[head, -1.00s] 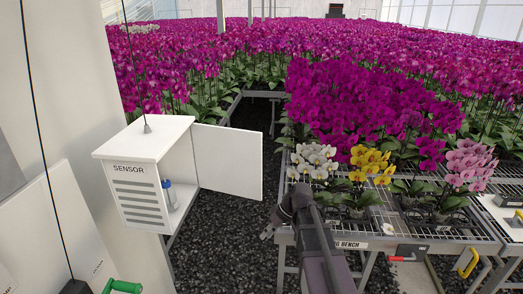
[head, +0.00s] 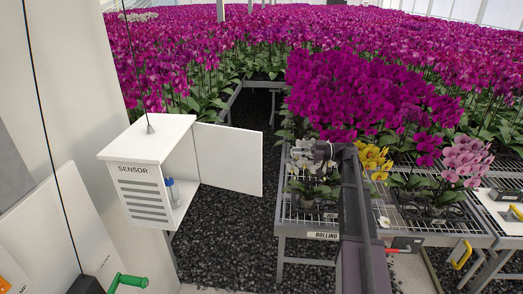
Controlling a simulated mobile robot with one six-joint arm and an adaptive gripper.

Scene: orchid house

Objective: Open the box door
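The white sensor box (head: 150,180) stands at the left in the head view, with slatted vents and the word SENSOR on its front. Its white door (head: 229,160) is swung wide open and reaches out to the right from the box's far edge. A small vial with a blue part (head: 170,191) stands inside the box. My gripper (head: 298,152) is at the end of my raised dark arm, over the white orchids. It is right of the door's free edge and apart from it in the picture. The fingers are too small against the flowers to read.
A mesh bench (head: 321,236) with white, yellow and pink orchids stands at the right. Purple orchids (head: 370,95) fill the back. Dark gravel (head: 225,230) lies clear between box and bench. A green handle (head: 128,282) is at the lower left.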

